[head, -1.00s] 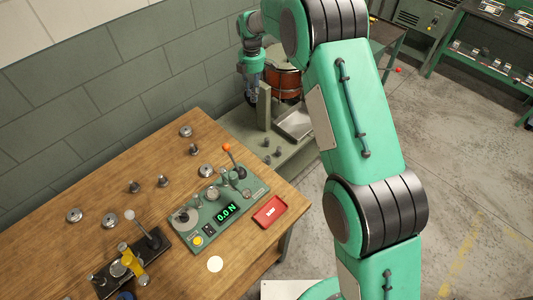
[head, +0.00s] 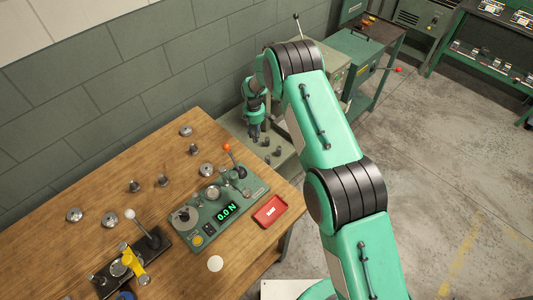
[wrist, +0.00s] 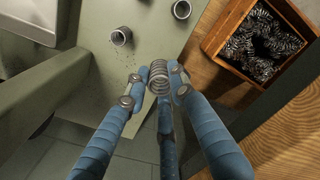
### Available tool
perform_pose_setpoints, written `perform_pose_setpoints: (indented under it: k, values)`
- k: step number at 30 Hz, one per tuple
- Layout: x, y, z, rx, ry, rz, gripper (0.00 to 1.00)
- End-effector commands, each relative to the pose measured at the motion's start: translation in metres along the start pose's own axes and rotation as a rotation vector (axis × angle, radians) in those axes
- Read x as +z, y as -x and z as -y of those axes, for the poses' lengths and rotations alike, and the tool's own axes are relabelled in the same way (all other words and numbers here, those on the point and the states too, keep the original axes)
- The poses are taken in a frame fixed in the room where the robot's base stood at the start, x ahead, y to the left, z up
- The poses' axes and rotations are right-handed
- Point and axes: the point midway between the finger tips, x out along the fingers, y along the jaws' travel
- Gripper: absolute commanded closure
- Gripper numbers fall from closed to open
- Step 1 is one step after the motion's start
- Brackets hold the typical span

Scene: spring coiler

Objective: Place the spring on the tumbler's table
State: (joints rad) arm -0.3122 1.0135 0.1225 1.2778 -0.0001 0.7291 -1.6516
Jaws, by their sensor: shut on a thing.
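My gripper (head: 254,136) has blue fingers. In the wrist view they are shut on a coiled metal spring (wrist: 159,76), held above the grey-green table. In the head view the spring cannot be made out between the fingers. The grey-green tumbler's table (head: 232,126) stands behind the wooden bench; its surface also shows in the wrist view (wrist: 172,50). Short springs stand on it in the wrist view, one at the left (wrist: 121,36) and one at the top (wrist: 181,9). My arm hides the tumbler drum in the head view.
In the wrist view a wooden box (wrist: 213,45) full of springs stands at the right. The wooden bench (head: 75,180) carries a green force tester (head: 222,212), a red tray (head: 270,211) and several metal parts. A wall (head: 130,85) runs behind.

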Motion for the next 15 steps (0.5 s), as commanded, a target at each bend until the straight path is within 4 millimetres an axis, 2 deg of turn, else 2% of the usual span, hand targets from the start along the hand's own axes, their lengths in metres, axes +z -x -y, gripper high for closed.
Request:
perform_pose_setpoints:
  k: [4, 15]
  values:
    - [0.0001, -0.0070, -0.0009, 0.002, 0.000, 0.000, 1.00]
    - [0.0000, -0.0088, -0.0006, 0.001, 0.000, 0.000, 1.00]
